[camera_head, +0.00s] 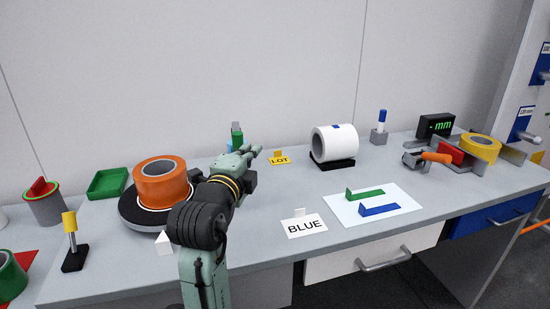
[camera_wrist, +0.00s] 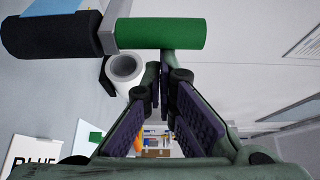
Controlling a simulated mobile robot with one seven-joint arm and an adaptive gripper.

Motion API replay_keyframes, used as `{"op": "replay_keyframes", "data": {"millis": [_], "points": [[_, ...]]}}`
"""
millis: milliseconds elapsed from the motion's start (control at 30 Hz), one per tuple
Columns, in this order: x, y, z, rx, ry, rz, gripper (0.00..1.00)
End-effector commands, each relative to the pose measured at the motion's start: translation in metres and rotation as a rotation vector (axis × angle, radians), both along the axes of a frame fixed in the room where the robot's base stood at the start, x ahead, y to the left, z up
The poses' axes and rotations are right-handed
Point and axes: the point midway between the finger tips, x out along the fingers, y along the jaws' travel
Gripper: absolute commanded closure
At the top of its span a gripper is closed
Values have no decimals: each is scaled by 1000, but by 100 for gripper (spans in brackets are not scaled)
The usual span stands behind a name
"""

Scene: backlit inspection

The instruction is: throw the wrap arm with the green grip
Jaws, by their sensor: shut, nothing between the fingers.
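The green grip (camera_wrist: 165,33) shows at the top of the wrist view as a cylinder, joined at its left end to a grey arm (camera_wrist: 110,27). A thick black cylinder (camera_wrist: 50,35) lies on the other side of the grey arm. My gripper (camera_head: 259,152) is shut and empty, its fingertips close to the grip in the picture. I cannot tell whether they touch it.
An orange roll (camera_head: 160,184) sits on a black turntable (camera_head: 130,212) left of my arm. A white roll (camera_head: 335,143), a LOT tag (camera_head: 280,160), a BLUE card (camera_head: 304,226) and a white mat (camera_head: 400,198) lie to the right.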

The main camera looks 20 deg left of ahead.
Motion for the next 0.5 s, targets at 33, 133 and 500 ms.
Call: {"op": "replay_keyframes", "data": {"millis": [33,133,500], "points": [[-12,20,-6,2,-5,16,100],[-25,44,-5,1,-4,11,100],[-41,84,0,0,-2,4,100]]}}
